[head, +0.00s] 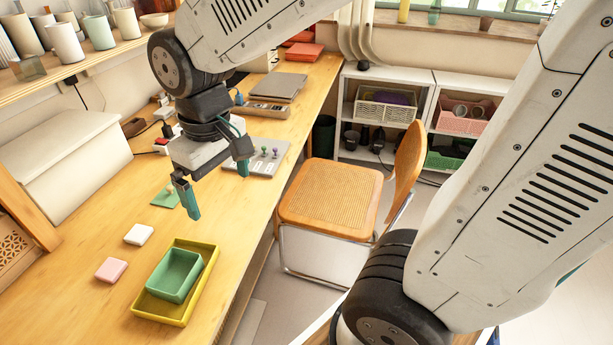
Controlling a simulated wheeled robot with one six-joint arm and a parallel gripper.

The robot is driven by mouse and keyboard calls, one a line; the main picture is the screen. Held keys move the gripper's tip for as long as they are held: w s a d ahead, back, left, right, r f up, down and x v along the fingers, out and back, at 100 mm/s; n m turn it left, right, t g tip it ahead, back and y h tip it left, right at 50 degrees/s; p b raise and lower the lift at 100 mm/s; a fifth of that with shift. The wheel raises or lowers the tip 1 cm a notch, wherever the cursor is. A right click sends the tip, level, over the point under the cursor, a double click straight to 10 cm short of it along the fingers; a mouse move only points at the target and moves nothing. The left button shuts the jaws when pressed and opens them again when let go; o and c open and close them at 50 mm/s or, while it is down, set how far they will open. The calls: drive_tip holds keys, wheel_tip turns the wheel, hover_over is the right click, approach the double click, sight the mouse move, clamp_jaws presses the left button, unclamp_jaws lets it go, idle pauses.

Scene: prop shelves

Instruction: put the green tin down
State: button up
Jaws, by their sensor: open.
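The green tin (174,275) is a small rectangular open-topped box that looks empty. It sits inside the larger, shallow yellow tray (163,313) on the wooden table. My gripper (217,186) is open, with its two teal fingers spread and nothing between them. It hangs above the table, up and to the right of the green tin in the picture, and is apart from it.
A white block (138,235) and a pink block (111,270) lie left of the tray. A green flat piece (165,198) lies near my gripper. A grey panel with knobs (262,157) is behind it. A chair (330,197) stands right of the table (75,225).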

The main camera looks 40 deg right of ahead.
drive_tip(key=s+d+r+m, duration=0.3)
drive_tip(key=s+d, duration=0.5)
drive_tip(key=s, duration=0.5)
drive_tip(key=shift+d+r+m+t, duration=0.3)
drive_tip(key=shift+d+r, duration=0.05)
drive_tip(key=shift+r, duration=0.25)
